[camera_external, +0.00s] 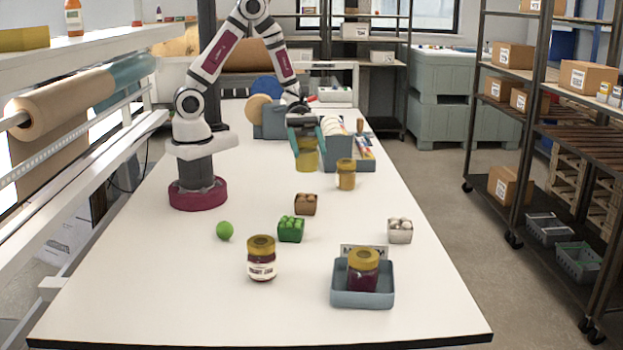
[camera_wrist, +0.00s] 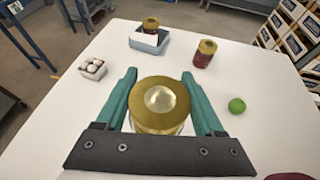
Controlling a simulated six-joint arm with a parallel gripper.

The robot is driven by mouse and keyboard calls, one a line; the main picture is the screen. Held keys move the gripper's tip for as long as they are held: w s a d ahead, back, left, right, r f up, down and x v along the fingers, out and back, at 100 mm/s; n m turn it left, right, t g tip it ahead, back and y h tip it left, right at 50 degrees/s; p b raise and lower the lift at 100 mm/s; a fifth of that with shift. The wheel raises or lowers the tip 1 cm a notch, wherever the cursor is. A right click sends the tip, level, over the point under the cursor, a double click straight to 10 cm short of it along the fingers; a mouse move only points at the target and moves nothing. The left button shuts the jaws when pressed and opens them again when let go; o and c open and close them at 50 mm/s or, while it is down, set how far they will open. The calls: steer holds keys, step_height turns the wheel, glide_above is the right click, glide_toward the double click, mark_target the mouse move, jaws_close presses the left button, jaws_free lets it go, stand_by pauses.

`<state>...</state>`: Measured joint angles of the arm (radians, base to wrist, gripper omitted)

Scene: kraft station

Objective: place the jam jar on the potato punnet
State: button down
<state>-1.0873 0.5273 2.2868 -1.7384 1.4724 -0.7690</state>
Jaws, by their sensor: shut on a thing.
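My gripper (camera_external: 309,148) is shut on a gold-lidded jar with yellowish contents (camera_external: 307,161) at the far part of the table. The held jar's lid (camera_wrist: 160,100) fills the space between the teal fingers in the wrist view. I cannot tell whether its base touches the table. The potato punnet (camera_external: 306,204), a small brown box with brown lumps, stands nearer the external camera, apart from the gripper. It does not show in the wrist view. A dark red jam jar with a white label (camera_external: 261,262) stands upright front centre; it also shows in the wrist view (camera_wrist: 203,58).
Another dark red jar (camera_external: 363,275) stands in a blue-grey tray (camera_external: 336,297). A green-filled punnet (camera_external: 291,230), a punnet of white items (camera_external: 400,232), a green ball (camera_external: 224,230) and a yellow jar (camera_external: 345,176) stand about. Bins (camera_external: 338,152) are behind. The left front is clear.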

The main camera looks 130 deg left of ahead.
mark_target(307, 173)
step_height(307, 173, down, 7)
steer(key=shift+s+f, duration=0.1)
steer(key=shift+s, duration=0.05)
